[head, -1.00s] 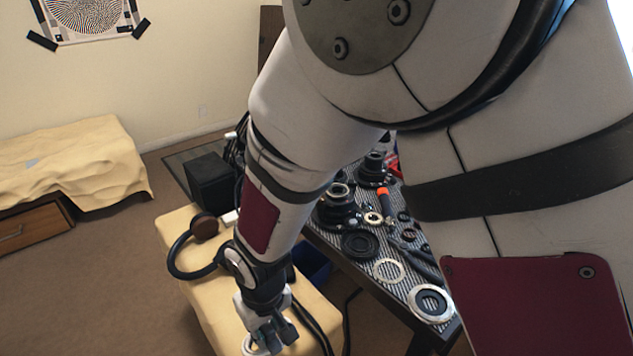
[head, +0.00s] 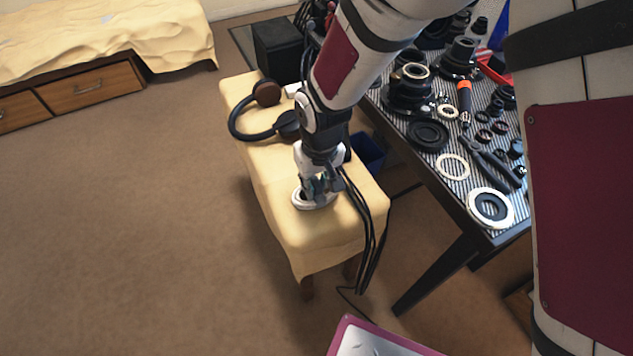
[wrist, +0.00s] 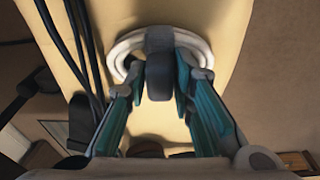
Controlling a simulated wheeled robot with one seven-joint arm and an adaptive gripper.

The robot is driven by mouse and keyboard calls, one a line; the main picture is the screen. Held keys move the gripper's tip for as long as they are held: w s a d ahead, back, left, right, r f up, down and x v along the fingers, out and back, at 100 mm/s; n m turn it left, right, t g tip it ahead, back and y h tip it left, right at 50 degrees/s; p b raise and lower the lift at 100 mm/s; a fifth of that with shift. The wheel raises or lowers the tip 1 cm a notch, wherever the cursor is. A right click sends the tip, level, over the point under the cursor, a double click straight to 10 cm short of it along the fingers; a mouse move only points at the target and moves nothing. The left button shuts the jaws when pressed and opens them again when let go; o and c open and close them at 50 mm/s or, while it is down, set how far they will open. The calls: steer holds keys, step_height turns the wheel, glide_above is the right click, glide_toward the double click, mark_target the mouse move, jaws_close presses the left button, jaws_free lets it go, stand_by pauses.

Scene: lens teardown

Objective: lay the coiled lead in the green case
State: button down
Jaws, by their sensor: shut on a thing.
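The coiled lead (head: 304,204) is a white ring of cable lying at the near end of a cloth-covered stool. My gripper (head: 322,188) reaches down onto it. In the wrist view the white coil (wrist: 125,48) shows behind the fingers, with a dark grey band (wrist: 159,62) across its near side. My gripper (wrist: 161,78) is shut on the coiled lead at this band, one teal-padded finger on each side. The coil appears to rest on the cloth; I cannot tell any small gap. I see no green case in these frames.
Headphones (head: 268,125) lie on the stool (head: 290,235) behind my gripper. Black cables (head: 372,225) hang over its right side. A blue bin (head: 367,152) stands between stool and crowded workbench (head: 462,205). A pink-edged object (head: 375,340) is at the bottom. Left floor is clear.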

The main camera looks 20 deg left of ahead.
mark_target(319, 188)
steer(key=shift+f, duration=0.15)
steer(key=c, duration=1.4)
jaws_free()
steer(key=shift+o, duration=0.2)
step_height(319, 188, up, 12)
steer(key=s+d+p, duration=0.1)
steer(key=p, duration=0.1)
steer(key=shift+p, duration=0.4)
steer(key=shift+d+r, duration=0.1)
steer(key=shift+r, duration=0.1)
